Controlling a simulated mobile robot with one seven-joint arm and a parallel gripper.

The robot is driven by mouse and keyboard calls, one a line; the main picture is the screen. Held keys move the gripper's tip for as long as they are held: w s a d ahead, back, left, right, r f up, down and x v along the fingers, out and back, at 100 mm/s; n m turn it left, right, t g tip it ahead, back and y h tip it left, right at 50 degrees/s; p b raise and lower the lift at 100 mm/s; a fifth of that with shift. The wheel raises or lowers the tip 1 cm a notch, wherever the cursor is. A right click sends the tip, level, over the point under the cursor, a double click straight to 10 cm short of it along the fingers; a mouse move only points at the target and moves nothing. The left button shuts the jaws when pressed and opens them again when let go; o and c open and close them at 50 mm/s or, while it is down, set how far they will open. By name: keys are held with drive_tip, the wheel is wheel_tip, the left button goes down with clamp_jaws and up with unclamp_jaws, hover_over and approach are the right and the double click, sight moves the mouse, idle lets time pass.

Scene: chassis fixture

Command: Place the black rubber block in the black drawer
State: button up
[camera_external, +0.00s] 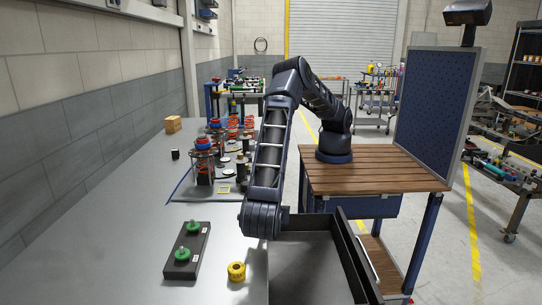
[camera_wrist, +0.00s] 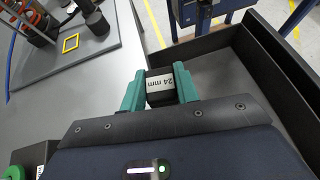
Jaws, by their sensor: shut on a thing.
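My gripper (camera_wrist: 160,90) has teal fingers shut on a black block (camera_wrist: 158,98) with a white "24 mm" label, one finger on each side of it. In the external view my wrist hangs over the left side of the black drawer (camera_external: 355,262), near the table edge; the fingers and the held block are hidden there. The drawer is open, and its bare dark floor and walls show in the wrist view (camera_wrist: 225,75). The block appears above the drawer's left side; its height above it is hard to tell.
The grey table (camera_external: 120,215) lies left of the drawer. A wooden-topped bench (camera_external: 370,172) stands behind the drawer. The drawer's inside looks empty.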

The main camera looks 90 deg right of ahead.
drive_tip(key=shift+s+a+m+g, duration=0.55)
drive_tip(key=shift+s+m+g, duration=0.95)
drive_tip(key=shift+m+g, duration=0.1)
wheel_tip(320, 180, up, 5)
drive_tip(key=m+y, duration=2.3)
drive_tip(key=m, duration=0.3)
hover_over(335, 295)
drive_tip(key=shift+s+f, duration=0.1)
wheel_tip(335, 295, down, 20)
drive_tip(key=shift+f, duration=0.1)
drive_tip(key=o, duration=1)
drive_tip(key=shift+c, duration=0.2)
